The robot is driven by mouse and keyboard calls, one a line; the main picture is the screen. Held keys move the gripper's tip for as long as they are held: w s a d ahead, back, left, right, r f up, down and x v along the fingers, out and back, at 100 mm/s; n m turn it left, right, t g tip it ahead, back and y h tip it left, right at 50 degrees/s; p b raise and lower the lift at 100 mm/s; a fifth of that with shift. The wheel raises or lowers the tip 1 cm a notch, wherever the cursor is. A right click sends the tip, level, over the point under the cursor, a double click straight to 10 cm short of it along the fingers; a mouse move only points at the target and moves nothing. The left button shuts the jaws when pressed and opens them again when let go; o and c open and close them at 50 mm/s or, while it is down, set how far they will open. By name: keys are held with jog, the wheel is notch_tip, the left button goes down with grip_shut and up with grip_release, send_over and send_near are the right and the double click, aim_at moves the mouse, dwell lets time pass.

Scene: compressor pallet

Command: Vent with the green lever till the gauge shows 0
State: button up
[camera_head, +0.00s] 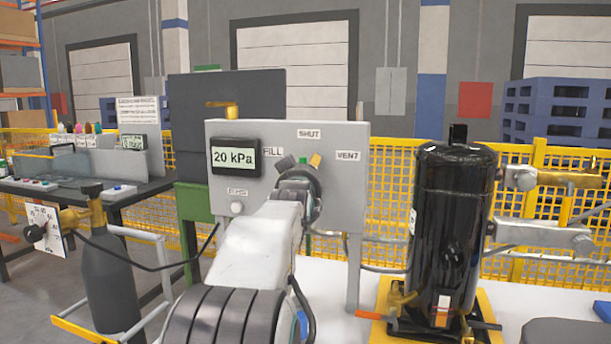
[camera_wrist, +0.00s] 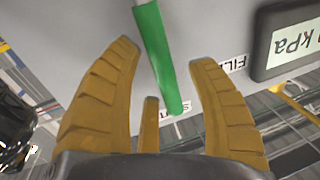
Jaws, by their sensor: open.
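The gauge (camera_head: 236,157) on the grey panel (camera_head: 340,205) reads 20 kPa; part of its display shows in the wrist view (camera_wrist: 290,45). The panel has labels FILL, SHUT (camera_head: 309,133) and VENT (camera_head: 347,156). The green lever (camera_wrist: 160,60) lies between the fingers in the wrist view, its free end close to the SHUT label (camera_wrist: 180,127). In the head view my arm hides most of the lever. My gripper (camera_wrist: 165,56) is open, one finger on each side of the lever. I cannot tell whether either finger touches it.
A black compressor (camera_head: 449,235) stands right of the panel on a yellow base, with pipes at its right. A dark cylinder (camera_head: 108,270) with a brass valve stands at the left, near a workbench (camera_head: 150,188). A yellow mesh fence (camera_head: 395,190) runs behind.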

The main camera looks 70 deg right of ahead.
jog(key=shift+c, duration=0.4)
grip_shut()
